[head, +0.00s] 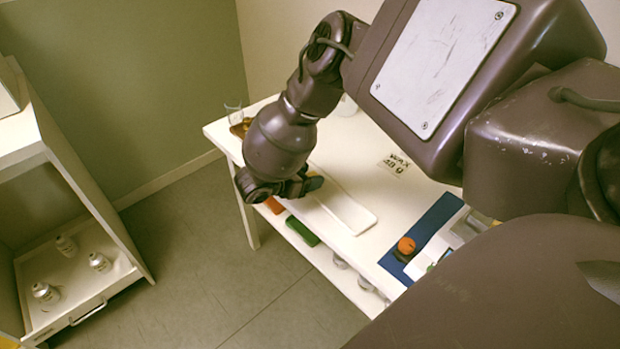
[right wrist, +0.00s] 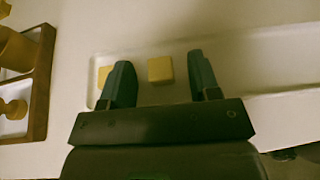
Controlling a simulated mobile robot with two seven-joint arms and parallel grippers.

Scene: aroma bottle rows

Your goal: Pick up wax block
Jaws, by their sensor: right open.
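A small yellow wax block (right wrist: 160,70) lies in the white tray (right wrist: 250,50) and shows between the two fingers of my right gripper (right wrist: 159,66) in the right wrist view. The fingers are apart, with visible gaps on both sides of the block. A second yellow block (right wrist: 102,75) sits to the left, partly hidden behind the left finger. In the head view my right gripper (head: 298,187) is low over the far left end of the long white tray (head: 345,208), and the wax blocks are hidden there. My left gripper is not in view.
A wooden tray (right wrist: 41,85) with amber items lies left of the gripper. A wax label card (head: 394,165) and a blue mat (head: 432,222) with an orange-topped object (head: 406,245) are on the table. Several bottles stand in a white shelf unit (head: 135,255) at left.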

